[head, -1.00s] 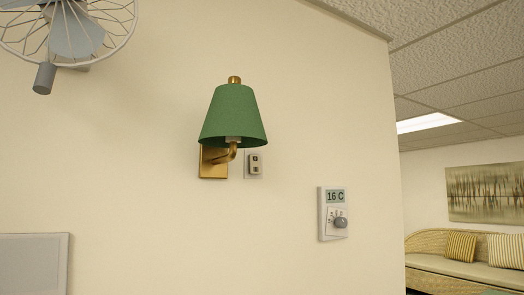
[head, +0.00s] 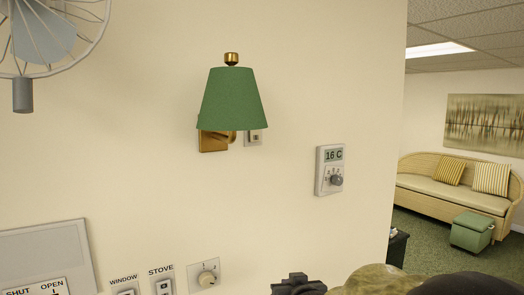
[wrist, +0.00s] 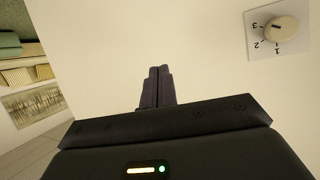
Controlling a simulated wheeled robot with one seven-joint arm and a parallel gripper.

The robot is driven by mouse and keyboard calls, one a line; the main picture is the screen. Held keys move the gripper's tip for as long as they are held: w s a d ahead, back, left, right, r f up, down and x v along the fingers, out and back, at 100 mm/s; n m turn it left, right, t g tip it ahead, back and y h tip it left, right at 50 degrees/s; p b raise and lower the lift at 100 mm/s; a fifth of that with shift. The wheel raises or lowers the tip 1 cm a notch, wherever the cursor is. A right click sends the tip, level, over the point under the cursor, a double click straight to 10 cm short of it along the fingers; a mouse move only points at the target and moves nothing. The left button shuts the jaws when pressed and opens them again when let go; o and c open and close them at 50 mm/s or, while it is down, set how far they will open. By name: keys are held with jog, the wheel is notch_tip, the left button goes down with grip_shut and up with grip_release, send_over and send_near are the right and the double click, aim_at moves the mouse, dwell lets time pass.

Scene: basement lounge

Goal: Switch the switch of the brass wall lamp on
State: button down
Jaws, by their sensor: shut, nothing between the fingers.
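The brass wall lamp has a green shade (head: 231,99), a brass knob on top and a square brass wall plate (head: 211,142). A small light plate with a switch (head: 256,137) is on the wall just right of the lamp. The shade hides its upper part, and I cannot tell its setting. My gripper (head: 297,284) shows dark at the bottom of the head view, below and right of the lamp. In the wrist view its fingers (wrist: 157,87) are shut together and empty, pointing at bare wall. The lamp is not in the wrist view.
A thermostat (head: 331,170) reading 16 C is right of the lamp. Below are a dial (head: 204,275), also in the wrist view (wrist: 280,29), and switches labelled STOVE (head: 163,287) and WINDOW (head: 125,291). A fan (head: 50,35) is upper left. A sofa (head: 455,187) stands far right.

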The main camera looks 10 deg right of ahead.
notch_tip(320, 180, up, 26)
jog(key=n+t+y, duration=0.4)
jog(key=t+y, duration=0.4)
jog(key=t, duration=0.3)
jog(key=shift+a+n, duration=0.2)
jog(key=shift+n, duration=0.1)
jog(key=shift+f, duration=0.1)
jog(key=p, duration=0.5)
send_near(255, 135)
notch_tip(255, 135, up, 4)
jog(key=w+p, duration=0.1)
jog(key=w, duration=0.1)
jog(key=w+a+p, duration=0.1)
jog(key=w, duration=0.1)
jog(key=shift+w+a+f+p, duration=0.1)
jog(key=shift+w+f+p, duration=0.1)
jog(key=shift+p, duration=0.15)
